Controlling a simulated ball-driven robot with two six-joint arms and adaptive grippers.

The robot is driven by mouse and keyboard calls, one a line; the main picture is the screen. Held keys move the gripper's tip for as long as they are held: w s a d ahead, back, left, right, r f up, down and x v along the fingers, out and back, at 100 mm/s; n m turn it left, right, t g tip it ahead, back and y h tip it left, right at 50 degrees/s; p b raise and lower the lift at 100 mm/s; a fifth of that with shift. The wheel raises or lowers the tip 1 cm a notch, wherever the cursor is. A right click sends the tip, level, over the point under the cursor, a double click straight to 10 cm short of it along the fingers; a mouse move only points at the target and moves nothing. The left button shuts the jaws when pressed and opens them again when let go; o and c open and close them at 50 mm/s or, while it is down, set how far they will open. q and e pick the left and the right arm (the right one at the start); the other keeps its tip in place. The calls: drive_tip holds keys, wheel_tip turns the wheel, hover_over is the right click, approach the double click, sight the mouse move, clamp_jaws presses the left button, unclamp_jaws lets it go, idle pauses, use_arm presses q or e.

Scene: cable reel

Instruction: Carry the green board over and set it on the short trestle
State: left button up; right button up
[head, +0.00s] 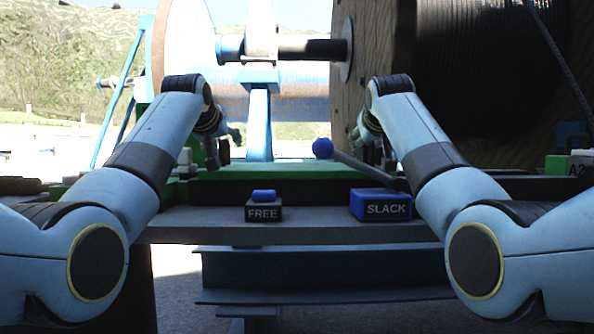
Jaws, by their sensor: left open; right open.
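A long green board (275,173) lies level across the middle of the head view, behind a grey ledge. My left gripper (226,149) is over the board's left part, open, with its fingers pointing down and partly hidden by my own wrist. My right gripper (368,148) is over the board's right part, open, and mostly hidden by my arm and a lever. I cannot tell whether either gripper touches the board. I cannot pick out the short trestle for certain.
The grey ledge (310,228) carries a FREE block (263,213) with a blue button and a blue SLACK block (381,205). A blue-knobbed lever (322,148) leans near my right gripper. A large cable reel (470,65) stands behind right. A blue beam (325,272) runs below.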

use_arm(q)
drive_tip(key=shift+c, duration=0.3)
use_arm(e)
drive_tip(key=shift+c, duration=0.3)
use_arm(q)
clamp_jaws()
use_arm(e)
clamp_jaws()
use_arm(q)
drive_tip(key=shift+r, duration=0.1)
use_arm(e)
drive_tip(key=shift+r, duration=0.1)
